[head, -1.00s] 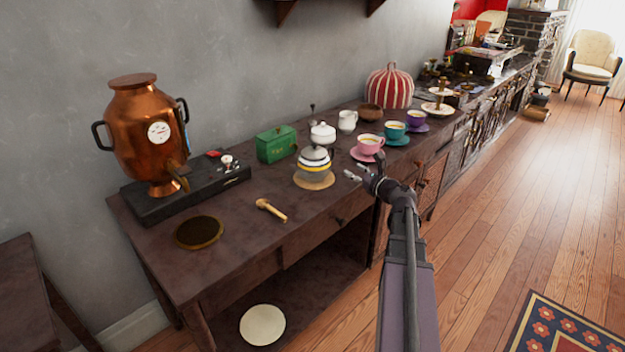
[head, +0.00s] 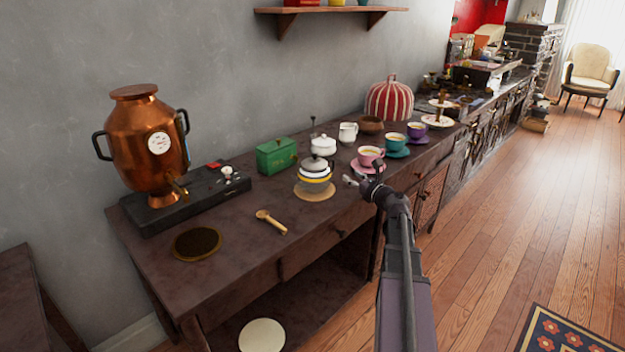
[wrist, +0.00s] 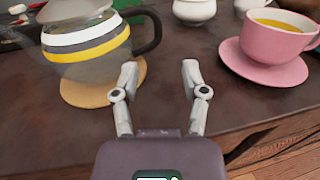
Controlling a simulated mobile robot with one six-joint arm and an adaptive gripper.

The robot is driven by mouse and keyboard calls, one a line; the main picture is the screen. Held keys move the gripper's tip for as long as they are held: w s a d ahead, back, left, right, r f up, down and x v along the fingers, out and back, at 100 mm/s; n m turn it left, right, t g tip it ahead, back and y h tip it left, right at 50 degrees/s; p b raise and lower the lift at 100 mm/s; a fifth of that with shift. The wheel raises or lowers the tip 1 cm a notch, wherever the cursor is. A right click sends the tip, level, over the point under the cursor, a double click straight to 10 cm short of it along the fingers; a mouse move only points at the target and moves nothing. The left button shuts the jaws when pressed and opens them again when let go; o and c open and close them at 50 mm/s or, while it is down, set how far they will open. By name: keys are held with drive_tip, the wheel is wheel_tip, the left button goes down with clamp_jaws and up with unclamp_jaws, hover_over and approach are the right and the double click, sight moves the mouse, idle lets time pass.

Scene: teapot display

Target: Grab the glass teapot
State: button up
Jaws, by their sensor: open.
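The glass teapot (head: 314,178) stands upright on a round cork mat (head: 314,195) near the front edge of the dark wooden table. It has a pale lid and white, dark and yellow bands. In the wrist view the teapot (wrist: 88,45) is at the upper left, with its dark handle (wrist: 150,30) pointing right. My gripper (wrist: 157,75) is open and empty, its fingers apart, just in front and to the right of the teapot, near the handle and not around it. In the head view my gripper (head: 360,182) shows just right of the mat, partly hidden by my arm.
A pink cup (head: 370,156) on a saucer stands close on the right, also in the wrist view (wrist: 275,38). A white sugar bowl (head: 323,145) and green tin (head: 276,155) are behind. A wooden scoop (head: 270,222) lies left. A copper samovar (head: 147,145) stands far left.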

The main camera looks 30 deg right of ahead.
sight(334, 165)
drive_tip(key=shift+w+a, duration=0.2)
drive_tip(key=shift+w, duration=0.95)
drive_tip(key=shift+w+a, duration=0.15)
drive_tip(key=shift+w, duration=1)
drive_tip(key=shift+w+a, duration=0.2)
drive_tip(key=shift+w, duration=0.65)
drive_tip(key=shift+w+a, duration=0.15)
drive_tip(key=shift+w, duration=0.7)
drive_tip(key=shift+w+a, duration=0.2)
drive_tip(key=shift+w, duration=0.65)
clamp_jaws()
